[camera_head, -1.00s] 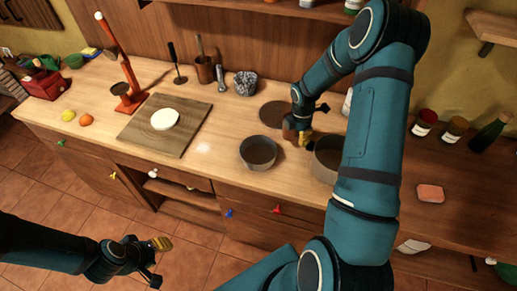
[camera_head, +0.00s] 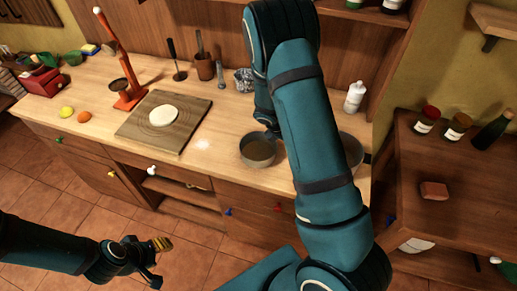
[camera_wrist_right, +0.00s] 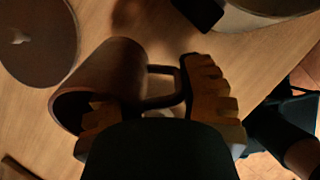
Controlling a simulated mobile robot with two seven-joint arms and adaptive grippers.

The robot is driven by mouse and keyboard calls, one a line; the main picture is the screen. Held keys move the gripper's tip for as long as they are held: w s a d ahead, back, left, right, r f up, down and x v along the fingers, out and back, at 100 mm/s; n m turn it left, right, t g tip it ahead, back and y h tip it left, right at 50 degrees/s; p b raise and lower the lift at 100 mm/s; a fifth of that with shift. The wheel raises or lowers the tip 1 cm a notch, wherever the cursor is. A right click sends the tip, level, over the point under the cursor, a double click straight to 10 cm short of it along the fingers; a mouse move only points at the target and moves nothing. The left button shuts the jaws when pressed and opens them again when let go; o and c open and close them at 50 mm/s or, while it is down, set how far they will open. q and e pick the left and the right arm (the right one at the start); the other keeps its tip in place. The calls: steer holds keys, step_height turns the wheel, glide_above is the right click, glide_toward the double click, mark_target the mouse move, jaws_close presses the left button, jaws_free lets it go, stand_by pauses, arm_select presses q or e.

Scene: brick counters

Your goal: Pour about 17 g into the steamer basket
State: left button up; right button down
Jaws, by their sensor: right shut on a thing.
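My right gripper (camera_wrist_right: 155,105) is shut on a brown mug (camera_wrist_right: 105,75), with the mug's handle between the fingers. The mug looks tilted, its mouth toward the lower left of the wrist view; its contents are not visible. In the head view my right arm hides the mug and gripper. A round grey-rimmed vessel with a brown inside (camera_head: 258,152) stands on the counter left of my right arm. A larger round vessel (camera_head: 352,150) is partly hidden behind the arm. I cannot tell which is the steamer basket. My left gripper (camera_head: 152,262) is open and empty, low over the floor.
A white bottle (camera_head: 354,97) stands at the back. Free counter lies between the board and the grey vessel.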

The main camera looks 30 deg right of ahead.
steer(key=shift+w+a+r+h, duration=0.15)
steer(key=shift+a+r+h, duration=0.1)
steer(key=shift+a+h, duration=0.25)
steer(key=shift+a+r+h+b, duration=0.35)
steer(key=shift+r+h+b, duration=0.1)
steer(key=shift+h, duration=0.05)
steer(key=shift+b, duration=0.35)
steer(key=shift+r+h+b, duration=0.1)
steer(key=shift+h+b, duration=0.35)
steer(key=shift+h, duration=0.25)
steer(key=h+b, duration=0.2)
steer(key=b, duration=0.1)
steer(key=shift+f+g, duration=0.3)
steer(key=shift+f, duration=0.1)
steer(key=h+b, duration=0.1)
steer(key=b, duration=0.1)
steer(key=h+b, duration=0.2)
steer(key=b, duration=0.1)
steer(key=shift+w+a+f+b, duration=0.1)
steer(key=shift+a+b, duration=0.15)
steer(key=shift+b, duration=0.05)
arm_select(q)
step_height(320, 180, down, 12)
steer(key=s+p, duration=0.1)
steer(key=shift+d, duration=0.35)
arm_select(e)
steer(key=shift+a+r+h, duration=0.35)
steer(key=shift+r+h, duration=0.15)
steer(key=shift+r, duration=0.3)
